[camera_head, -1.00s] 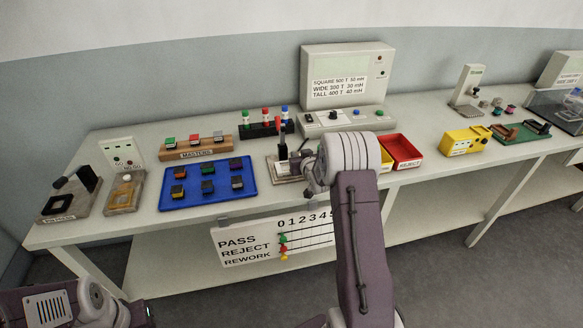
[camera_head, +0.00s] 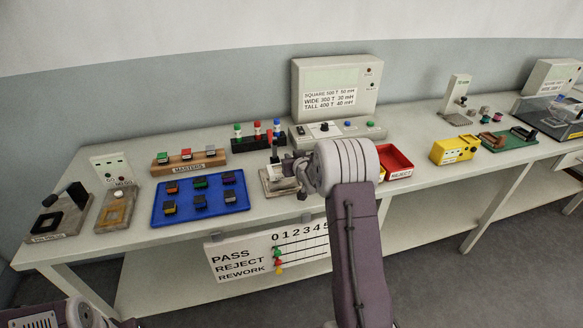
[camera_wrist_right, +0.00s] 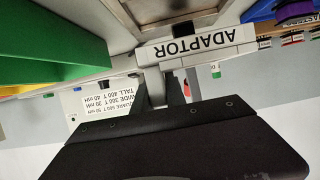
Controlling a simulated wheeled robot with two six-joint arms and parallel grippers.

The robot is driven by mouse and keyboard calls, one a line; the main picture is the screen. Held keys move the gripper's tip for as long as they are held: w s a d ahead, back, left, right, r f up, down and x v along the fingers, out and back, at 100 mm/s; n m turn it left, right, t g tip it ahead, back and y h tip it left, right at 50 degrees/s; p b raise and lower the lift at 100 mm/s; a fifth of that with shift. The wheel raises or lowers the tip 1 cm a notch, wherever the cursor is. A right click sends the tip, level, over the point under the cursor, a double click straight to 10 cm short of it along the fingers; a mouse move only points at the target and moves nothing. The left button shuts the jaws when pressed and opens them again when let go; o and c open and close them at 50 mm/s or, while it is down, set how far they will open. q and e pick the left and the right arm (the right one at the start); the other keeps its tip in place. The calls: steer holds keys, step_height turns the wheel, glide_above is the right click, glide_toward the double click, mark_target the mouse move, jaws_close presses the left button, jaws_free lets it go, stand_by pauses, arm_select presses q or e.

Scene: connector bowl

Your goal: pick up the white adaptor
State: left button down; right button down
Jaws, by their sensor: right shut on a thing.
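The white adaptor is a pale bar with a black "ADAPTOR" label; in the right wrist view it (camera_wrist_right: 213,45) lies across the fingertips. My right gripper (camera_wrist_right: 166,88) is shut on it, the two dark fingers close together below the label. In the head view the right gripper (camera_head: 296,172) is at the small pale stand (camera_head: 268,184) with a dark upright post, right of the blue tray. The gripper and wrist hide most of the adaptor there. I cannot tell whether it is clear of the stand. Only part of my left arm shows at the bottom left; its gripper is out of view.
The blue tray (camera_head: 229,206) with several dark blocks is left of the stand. A rack with coloured-cap posts (camera_head: 250,144) and a meter box (camera_head: 337,92) stand behind. A red reject bin (camera_head: 397,172) is to the right. The bench between bin and yellow box (camera_head: 456,149) is clear.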

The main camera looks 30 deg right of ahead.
step_height(320, 180, up, 14)
steer(key=p, duration=0.3)
steer(key=shift+f+p, duration=0.15)
steer(key=shift+p, duration=0.15)
